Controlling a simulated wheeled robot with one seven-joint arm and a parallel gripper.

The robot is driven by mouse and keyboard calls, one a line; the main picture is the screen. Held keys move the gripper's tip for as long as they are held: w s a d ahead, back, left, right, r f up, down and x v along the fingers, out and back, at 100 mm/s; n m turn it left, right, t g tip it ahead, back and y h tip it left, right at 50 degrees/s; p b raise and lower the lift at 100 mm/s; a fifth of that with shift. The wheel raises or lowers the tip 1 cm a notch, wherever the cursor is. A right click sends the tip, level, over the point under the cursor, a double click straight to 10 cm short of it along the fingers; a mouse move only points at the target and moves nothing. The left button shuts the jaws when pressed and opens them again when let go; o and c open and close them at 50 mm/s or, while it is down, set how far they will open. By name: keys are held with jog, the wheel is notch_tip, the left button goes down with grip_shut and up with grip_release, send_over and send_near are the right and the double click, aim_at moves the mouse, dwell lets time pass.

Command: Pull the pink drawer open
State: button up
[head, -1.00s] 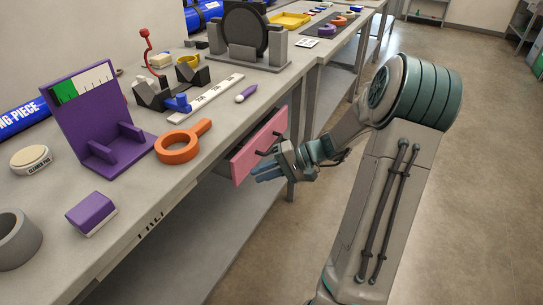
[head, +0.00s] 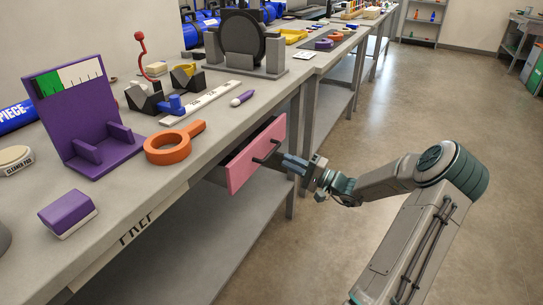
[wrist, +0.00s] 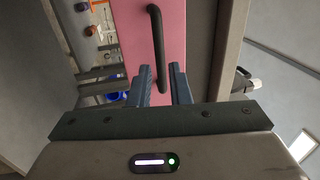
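The pink drawer (head: 238,171) is under the front edge of the workbench, its front panel standing a little out from the bench. A dark bar handle (head: 274,144) is on its front. My gripper (head: 287,163) is in front of the panel, close to the handle. In the wrist view the pink front (wrist: 186,30) fills the top middle, and the black handle (wrist: 156,40) runs toward the gap between my fingers (wrist: 162,84). The fingers are apart, with the handle's lower end at or between their tips. I cannot tell whether they touch it.
The grey workbench (head: 120,215) carries an orange ring tool (head: 168,150), a purple stand (head: 75,115) and a purple block (head: 66,212) above and left of the drawer. A lower shelf (head: 200,255) lies under the bench. The floor (head: 350,125) on the right is clear.

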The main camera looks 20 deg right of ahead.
aim_at(271, 152)
jog(key=x, duration=0.7)
jog(key=shift+w+b, duration=0.1)
jog(key=shift+b, duration=0.25)
grip_shut()
